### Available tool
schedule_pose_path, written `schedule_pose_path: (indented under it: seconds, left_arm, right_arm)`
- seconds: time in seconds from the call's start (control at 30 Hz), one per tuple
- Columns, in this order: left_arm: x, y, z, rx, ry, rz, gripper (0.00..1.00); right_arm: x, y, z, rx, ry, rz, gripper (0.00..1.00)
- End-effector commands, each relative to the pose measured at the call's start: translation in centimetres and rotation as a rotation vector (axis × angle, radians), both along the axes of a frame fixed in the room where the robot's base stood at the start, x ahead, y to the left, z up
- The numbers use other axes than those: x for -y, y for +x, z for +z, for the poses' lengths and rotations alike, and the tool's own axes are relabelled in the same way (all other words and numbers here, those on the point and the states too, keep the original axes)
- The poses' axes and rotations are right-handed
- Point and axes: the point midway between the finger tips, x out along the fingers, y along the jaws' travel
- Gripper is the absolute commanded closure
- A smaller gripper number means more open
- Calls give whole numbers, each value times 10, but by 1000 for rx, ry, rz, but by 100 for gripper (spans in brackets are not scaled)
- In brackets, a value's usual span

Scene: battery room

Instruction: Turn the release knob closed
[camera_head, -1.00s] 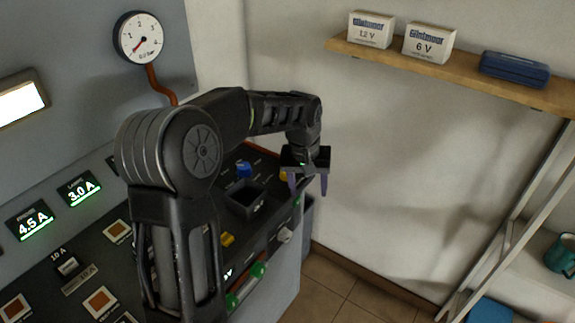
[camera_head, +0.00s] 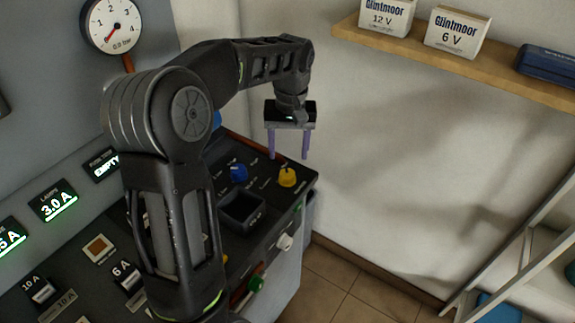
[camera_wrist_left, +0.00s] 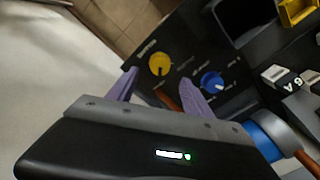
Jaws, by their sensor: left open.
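A yellow knob (camera_head: 287,177) with a pointer mark sits at the far right corner of the dark console top. It also shows in the left wrist view (camera_wrist_left: 159,64), with a label beside it too small to read surely. A blue knob (camera_head: 238,172) sits to its left on the same panel. I cannot tell from the lettering which is the release knob. My left gripper (camera_head: 288,157) is open and empty, its purple fingers pointing down above the yellow knob. In the left wrist view the yellow knob appears between the fingertips, apart from them. My right gripper is not in view.
A square dark recess (camera_head: 241,211) lies in the console before the knobs. A pressure gauge (camera_head: 112,24) reads near zero on the back panel. A shelf (camera_head: 455,62) with boxes hangs on the wall. Floor tiles (camera_head: 330,275) lie clear to the right of the console.

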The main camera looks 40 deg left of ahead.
Motion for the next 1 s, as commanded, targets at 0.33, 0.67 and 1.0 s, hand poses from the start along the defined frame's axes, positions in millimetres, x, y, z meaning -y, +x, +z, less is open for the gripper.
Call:
schedule_pose_path:
  seconds: [0.33, 0.67, 1.0]
  left_arm:
    - [0, -1, -15, -2, 0, -1, 41]
    - [-1, -1, -64, -2, -1, -1, 41]
    - [-2, -1, -78, 2, -1, -1, 41]
  right_arm:
    - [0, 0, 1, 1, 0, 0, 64]
    - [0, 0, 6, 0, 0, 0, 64]
    - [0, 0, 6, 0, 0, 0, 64]
